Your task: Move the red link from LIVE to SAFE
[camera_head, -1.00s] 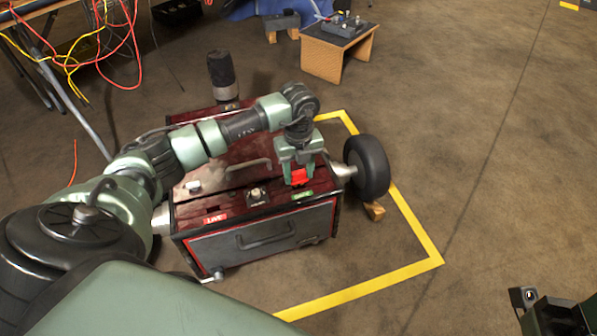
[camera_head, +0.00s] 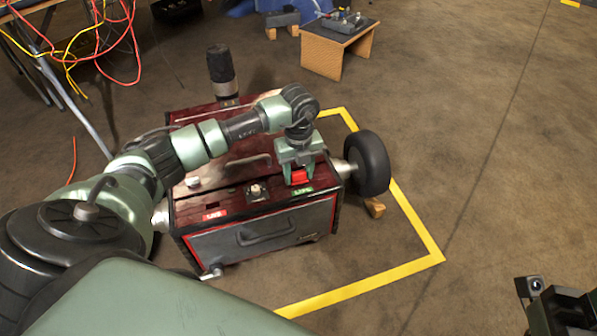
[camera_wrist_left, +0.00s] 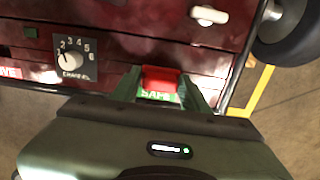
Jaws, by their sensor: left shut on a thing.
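The red link (camera_head: 299,177) is between the fingers of my left gripper (camera_head: 298,179), which is shut on it. It is at the right part of the dark red cart top, just behind the green SAFE label (camera_head: 303,191). In the left wrist view the red link (camera_wrist_left: 160,78) sits between the two green fingers, directly above the SAFE label (camera_wrist_left: 158,96). It looks low at the panel; whether it is fully seated is hidden. The red LIVE label (camera_head: 214,214) is at the left of the cart top, with no link beside it.
A channel dial (camera_wrist_left: 70,58) lies between the two labels. A white switch (camera_wrist_left: 208,15) is behind the link. The cart has a black wheel (camera_head: 367,163) on the right. Yellow floor tape (camera_head: 415,222) surrounds it. Open floor lies to the right.

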